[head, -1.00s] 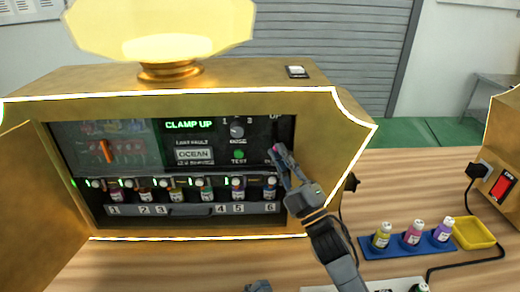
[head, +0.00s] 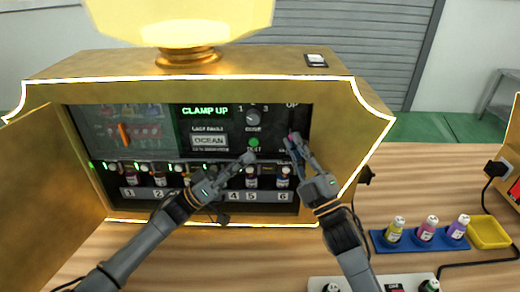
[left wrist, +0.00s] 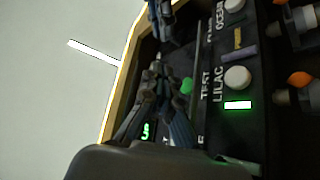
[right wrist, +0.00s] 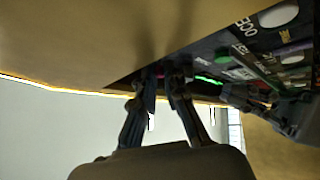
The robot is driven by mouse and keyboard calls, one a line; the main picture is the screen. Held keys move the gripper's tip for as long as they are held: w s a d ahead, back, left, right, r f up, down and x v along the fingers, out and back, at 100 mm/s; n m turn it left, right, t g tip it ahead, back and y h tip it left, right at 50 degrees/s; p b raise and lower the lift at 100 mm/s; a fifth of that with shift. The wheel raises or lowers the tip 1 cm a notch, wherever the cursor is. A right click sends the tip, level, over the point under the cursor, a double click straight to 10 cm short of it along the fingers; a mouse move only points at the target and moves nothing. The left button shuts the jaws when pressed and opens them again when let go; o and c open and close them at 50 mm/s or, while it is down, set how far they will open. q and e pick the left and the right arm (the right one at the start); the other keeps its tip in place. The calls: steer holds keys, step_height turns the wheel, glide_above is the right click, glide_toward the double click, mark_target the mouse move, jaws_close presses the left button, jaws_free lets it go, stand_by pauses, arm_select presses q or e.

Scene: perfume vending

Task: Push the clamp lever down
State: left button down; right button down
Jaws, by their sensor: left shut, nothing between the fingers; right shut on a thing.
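The clamp lever shows only as a small pink tip (head: 291,137) at the right end of the dark panel, below the letters UP. My right gripper (head: 294,146) is shut on it and hides most of it. The tip also shows between the fingers in the right wrist view (right wrist: 160,74). The panel display (head: 205,111) reads CLAMP UP. My left gripper (head: 249,158) is shut and empty, just below the green TEST button (head: 254,143). In the left wrist view the button (left wrist: 187,86) lies beside its fingers; whether they touch cannot be told.
The gold cabinet's frame (head: 200,91) surrounds the panel. A row of small bottles (head: 160,178) stands below the controls, partly behind my left arm. An orange handle (head: 124,134) is at the panel's left. A blue rack of bottles (head: 382,245) and yellow tray (head: 488,232) lie at right.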

mark_target(290, 131)
arm_select(q)
steer(key=x, duration=0.9)
arm_select(e)
steer(key=shift+w+f, duration=0.1)
steer(key=shift+f, duration=0.1)
arm_select(q)
steer(key=shift+s, duration=0.1)
